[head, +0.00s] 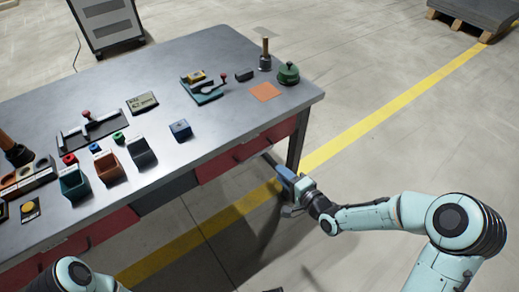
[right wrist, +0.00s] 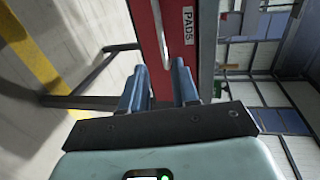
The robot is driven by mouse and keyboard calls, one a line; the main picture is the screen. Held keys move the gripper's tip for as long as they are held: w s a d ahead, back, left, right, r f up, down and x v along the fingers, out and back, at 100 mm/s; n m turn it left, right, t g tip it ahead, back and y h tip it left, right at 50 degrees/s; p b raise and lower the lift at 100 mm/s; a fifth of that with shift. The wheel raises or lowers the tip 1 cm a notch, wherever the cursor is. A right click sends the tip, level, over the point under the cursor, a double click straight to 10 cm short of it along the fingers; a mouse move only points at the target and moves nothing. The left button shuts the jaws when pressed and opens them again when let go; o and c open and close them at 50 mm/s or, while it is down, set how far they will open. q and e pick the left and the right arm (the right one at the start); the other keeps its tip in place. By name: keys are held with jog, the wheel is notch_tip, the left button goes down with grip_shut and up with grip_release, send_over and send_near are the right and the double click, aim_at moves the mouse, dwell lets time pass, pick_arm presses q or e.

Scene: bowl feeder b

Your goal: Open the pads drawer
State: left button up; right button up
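The pads drawer (right wrist: 178,50) shows in the right wrist view as a red front with a white label reading PADS. Its pale bar handle (right wrist: 160,30) runs lengthwise on the front, ahead of the gap between my right fingers. The drawer looks shut. My right gripper (right wrist: 159,75) is open and empty, with its blue fingers spread to either side of the handle's line. I cannot tell whether the fingertips reach around the handle. In the head view my right gripper (head: 278,172) is low beside the table's right front. My left gripper is out of view.
The grey table (head: 200,60) carries bins, a green bell-shaped item (head: 288,73) and an orange pad (head: 265,92). Its leg (head: 297,140) stands close to my right gripper. Other red and grey drawer fronts line the edge.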

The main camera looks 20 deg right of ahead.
aim_at(259, 153)
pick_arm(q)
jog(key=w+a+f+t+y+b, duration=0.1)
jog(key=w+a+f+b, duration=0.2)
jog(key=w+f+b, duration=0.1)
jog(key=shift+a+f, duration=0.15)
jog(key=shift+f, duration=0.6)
pick_arm(e)
jog(key=shift+x, duration=6.65)
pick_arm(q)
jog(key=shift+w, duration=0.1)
pick_arm(e)
jog(key=shift+r, duration=0.2)
grip_shut()
